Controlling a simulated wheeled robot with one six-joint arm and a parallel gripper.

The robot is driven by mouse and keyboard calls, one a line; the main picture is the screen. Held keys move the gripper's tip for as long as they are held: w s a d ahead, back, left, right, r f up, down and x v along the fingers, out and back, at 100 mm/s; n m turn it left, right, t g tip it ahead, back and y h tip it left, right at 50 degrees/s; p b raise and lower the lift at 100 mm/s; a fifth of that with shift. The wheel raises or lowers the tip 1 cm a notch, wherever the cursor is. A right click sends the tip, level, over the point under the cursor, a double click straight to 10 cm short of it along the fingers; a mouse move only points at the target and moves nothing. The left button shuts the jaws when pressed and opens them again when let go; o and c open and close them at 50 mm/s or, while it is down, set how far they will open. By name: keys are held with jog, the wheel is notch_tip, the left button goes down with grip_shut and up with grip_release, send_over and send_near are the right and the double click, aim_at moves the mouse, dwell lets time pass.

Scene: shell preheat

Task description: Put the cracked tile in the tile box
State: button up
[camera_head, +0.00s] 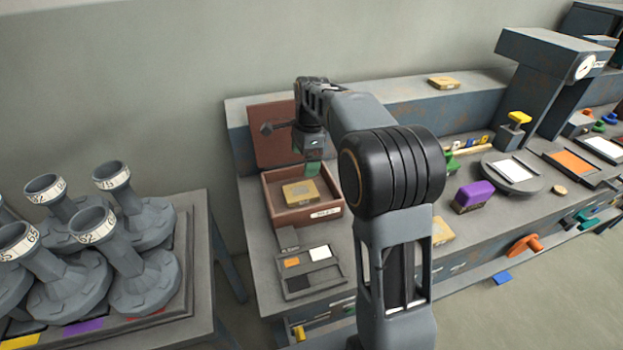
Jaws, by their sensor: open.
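A brown open box (282,222) with a small white label stands at the left end of the bench. The label is too small to read surely. A yellowish-tan tile (300,192) with a dark mark lies flat inside the box. I cannot tell whether that mark is a crack. My gripper (312,168) is just above the back right part of the box, pointing down, with greenish fingertips. It is open and appears apart from the tile. Similar tan blocks lie on the bench (441,231) behind my arm and on the back ledge (443,82).
A brown lid-like panel (283,133) leans behind the box. A grey tray with small swatches (308,270) lies in front of it. A purple block (473,196) and a round plate (512,172) are to the right. Several grey funnel-shaped pieces (140,265) stand on the left table.

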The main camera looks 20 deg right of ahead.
jog(key=s+f+n+t, duration=0.1)
jog(key=s+n, duration=0.7)
jog(key=s, duration=0.3)
jog(key=s+f+n+t+h, duration=0.1)
jog(key=s+f+n+t, duration=0.1)
jog(key=s+n, duration=0.7)
jog(key=s+a, duration=0.1)
jog(key=s, duration=0.2)
jog(key=shift+f+n, duration=0.3)
jog(key=shift+s, duration=0.1)
notch_tip(320, 180, up, 8)
jog(key=p, duration=0.7)
jog(key=shift+s+t, duration=0.15)
jog(key=shift+t, duration=0.15)
